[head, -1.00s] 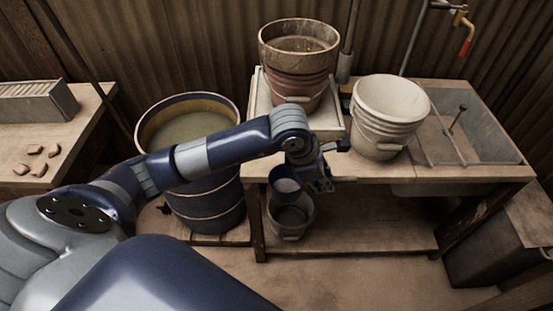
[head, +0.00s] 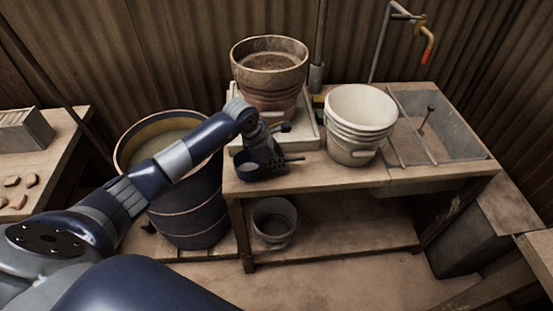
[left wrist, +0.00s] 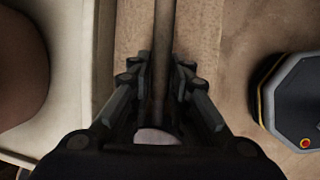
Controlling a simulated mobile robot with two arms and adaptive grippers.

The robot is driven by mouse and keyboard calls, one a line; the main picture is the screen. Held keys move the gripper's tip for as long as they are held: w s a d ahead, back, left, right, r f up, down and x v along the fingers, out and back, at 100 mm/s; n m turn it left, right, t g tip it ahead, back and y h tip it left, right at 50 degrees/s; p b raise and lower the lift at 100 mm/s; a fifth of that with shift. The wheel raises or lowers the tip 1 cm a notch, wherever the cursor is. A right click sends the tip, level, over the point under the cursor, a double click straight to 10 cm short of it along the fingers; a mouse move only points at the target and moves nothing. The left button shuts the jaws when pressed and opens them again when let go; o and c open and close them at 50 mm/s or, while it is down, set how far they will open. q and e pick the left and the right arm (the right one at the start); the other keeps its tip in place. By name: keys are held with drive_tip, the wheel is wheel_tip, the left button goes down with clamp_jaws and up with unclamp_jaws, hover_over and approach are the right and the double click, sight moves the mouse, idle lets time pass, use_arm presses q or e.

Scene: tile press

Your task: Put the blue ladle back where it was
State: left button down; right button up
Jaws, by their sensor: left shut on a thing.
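The blue ladle's cup (head: 247,169) shows as a small round bowl with a light inside, at the front left corner of the bench (head: 340,178). My left gripper (head: 265,158) is just right of the cup in the head view. In the left wrist view, a thin brownish rod (left wrist: 163,50), seemingly the ladle's handle, runs between the fingers of my left gripper (left wrist: 160,85), which are shut on it. A pale patch shows below the fingers. I cannot tell whether the cup touches the bench. My right gripper is not in view.
A blue barrel (head: 188,215) holding liquid stands left of the bench. A terracotta pot (head: 270,75) stands on a pale tray behind my gripper. A white bucket (head: 358,125) is to the right. A grey bucket (head: 273,225) stands on the lower shelf. The bench front is partly clear.

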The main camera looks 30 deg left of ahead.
use_arm(q)
drive_tip(key=shift+w+f, duration=0.1)
drive_tip(key=shift+f, duration=0.3)
drive_tip(key=shift+f, duration=0.1)
drive_tip(key=c, duration=1.5)
unclamp_jaws()
drive_tip(key=b+v, duration=0.1)
drive_tip(key=v, duration=1.1)
